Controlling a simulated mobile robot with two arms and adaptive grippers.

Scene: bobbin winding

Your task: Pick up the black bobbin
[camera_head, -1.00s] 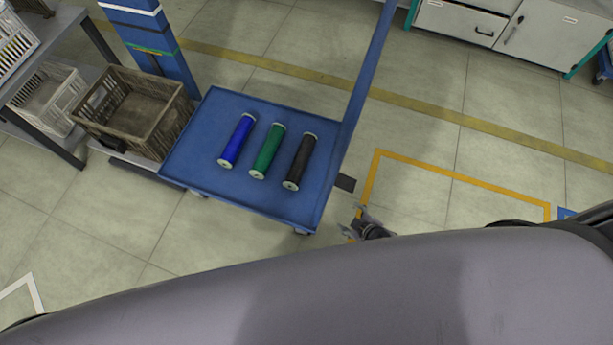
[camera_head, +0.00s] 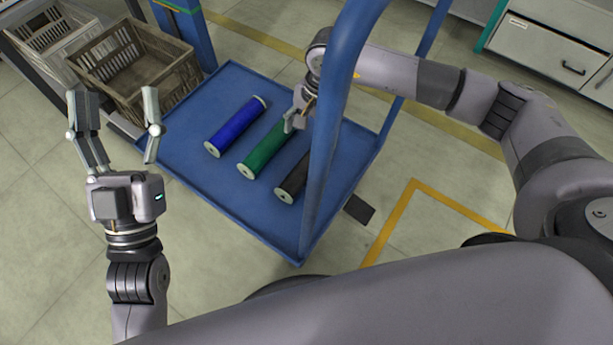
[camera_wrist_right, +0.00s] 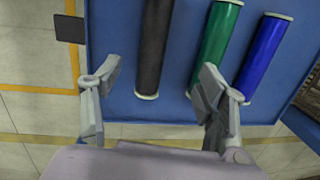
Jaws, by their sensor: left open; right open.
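The black bobbin (camera_head: 291,181) lies on the blue cart, right of the green bobbin (camera_head: 259,152) and the blue bobbin (camera_head: 236,127). Its far part is hidden by my right gripper and the cart's blue post. My right gripper (camera_head: 292,122) is open above the far parts of the green and black bobbins. In the right wrist view the black bobbin (camera_wrist_right: 153,50) lies beyond and between the open fingers of my right gripper (camera_wrist_right: 155,88), with nothing held. My left gripper (camera_head: 117,112) is open and empty, left of the cart, near the crate.
The blue cart (camera_head: 200,175) has a low rim and blue frame posts (camera_head: 335,110) rising close to my right arm. A brown crate (camera_head: 140,75) and a white crate (camera_head: 45,45) stand at the upper left. Open cart surface lies left of the bobbins.

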